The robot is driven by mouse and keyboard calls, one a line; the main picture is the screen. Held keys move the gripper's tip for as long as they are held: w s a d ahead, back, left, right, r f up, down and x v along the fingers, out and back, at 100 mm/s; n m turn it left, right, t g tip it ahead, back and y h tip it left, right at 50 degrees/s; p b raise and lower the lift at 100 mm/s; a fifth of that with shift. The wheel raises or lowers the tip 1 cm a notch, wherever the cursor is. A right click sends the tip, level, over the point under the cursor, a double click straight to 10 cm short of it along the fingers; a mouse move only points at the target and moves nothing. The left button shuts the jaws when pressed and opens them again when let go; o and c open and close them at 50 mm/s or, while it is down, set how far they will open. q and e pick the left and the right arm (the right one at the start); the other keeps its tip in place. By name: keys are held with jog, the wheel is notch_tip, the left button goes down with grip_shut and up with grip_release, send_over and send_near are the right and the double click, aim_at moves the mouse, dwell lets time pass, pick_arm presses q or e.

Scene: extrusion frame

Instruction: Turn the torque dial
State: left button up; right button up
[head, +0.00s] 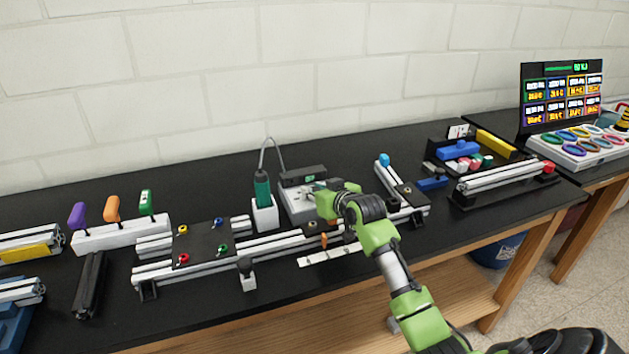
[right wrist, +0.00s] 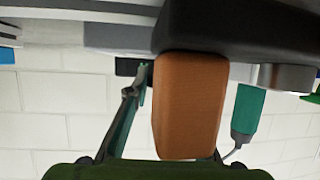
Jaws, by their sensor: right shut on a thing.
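A grey box (head: 294,206) with a dark display unit (head: 303,176) stands behind the rail, next to the teal screwdriver (head: 262,188) in its white holder. I cannot clearly make out the torque dial; my right arm covers part of the box's right side. My right gripper (head: 325,222) is in front of the box, over the rail. An orange handle (head: 323,241) shows just below it. In the right wrist view the orange handle (right wrist: 190,105) is large, between the fingers, against a black part (right wrist: 235,28). The gripper is shut on it. My left gripper is out of view.
The long aluminium rail (head: 200,262) runs along the bench front, with a dark plate (head: 205,240) of coloured knobs. A white strip (head: 330,255) lies before it. A rail with a blue knob (head: 384,159) stands right of the gripper.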

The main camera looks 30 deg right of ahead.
jog(key=shift+a+r+m+g+h+p, duration=0.15)
jog(key=shift+m+g+h+p, duration=0.15)
jog(key=shift+m+h+p, duration=0.8)
jog(key=shift+m+h, duration=0.5)
jog(key=shift+h, duration=0.1)
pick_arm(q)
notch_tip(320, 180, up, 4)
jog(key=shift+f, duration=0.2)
pick_arm(e)
jog(key=shift+m+g+h, duration=0.4)
jog(key=shift+m+h, duration=0.1)
jog(key=shift+h, duration=0.2)
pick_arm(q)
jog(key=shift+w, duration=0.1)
pick_arm(e)
jog(key=o, duration=1.1)
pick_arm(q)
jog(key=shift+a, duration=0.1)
pick_arm(e)
jog(key=shift+o, duration=0.2)
jog(key=shift+s, duration=0.1)
jog(key=v, duration=0.7)
